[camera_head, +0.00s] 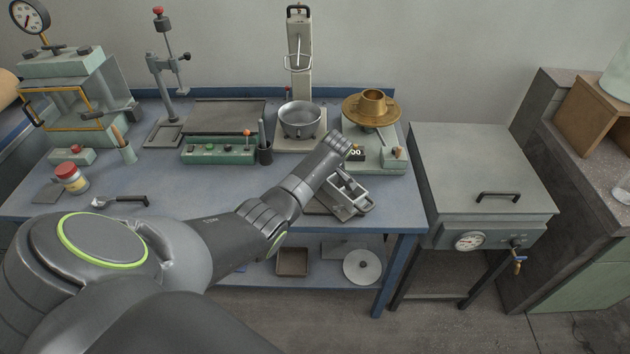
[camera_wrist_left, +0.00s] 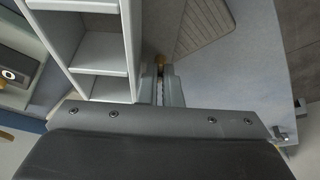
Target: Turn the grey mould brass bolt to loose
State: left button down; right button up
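The grey mould (camera_head: 354,209) stands near the front right edge of the blue bench, partly covered by my left arm in the head view. In the left wrist view its open compartments (camera_wrist_left: 103,52) fill the upper left. The brass bolt (camera_wrist_left: 159,60) shows at the mould's side, between the tips of my left gripper (camera_wrist_left: 161,82). The two fingers are close together, one on each side of the bolt, and look shut on it. The bolt is hidden in the head view. My right gripper is in neither view.
A steel bowl (camera_head: 301,121) and a scale (camera_head: 372,151) with a brass pan (camera_head: 372,107) stand behind the mould. A grey oven (camera_head: 480,170) stands right of the bench.

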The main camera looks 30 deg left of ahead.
pick_arm(q)
jog(key=c, duration=1.9)
grip_release()
jog(key=shift+m, duration=0.3)
